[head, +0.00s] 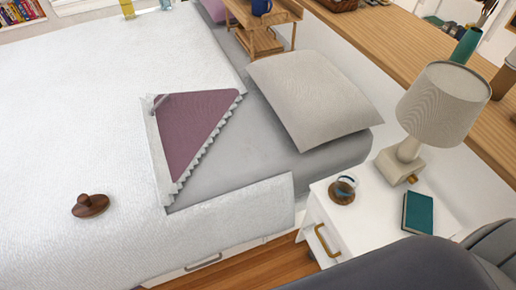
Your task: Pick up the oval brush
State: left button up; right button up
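A dark brown wooden piece with an oval base and a raised knob (90,205), which looks like the oval brush, lies on the white bedspread (70,120) at the lower left of the head view. Its underside is hidden, so I cannot see any bristles. Nothing touches it except the bedspread. Neither of my grippers shows in the head view. A dark grey rounded part of mine fills the lower right corner.
A white nightstand (385,228) carries a lamp (440,105), a teal book (418,212) and a small round brown item (341,192). A grey pillow (312,98) lies on the bed by a folded-back purple corner (195,125). The bedspread around the brown piece is clear.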

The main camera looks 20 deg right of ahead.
aim_at(87, 207)
jog(key=u, duration=1.1)
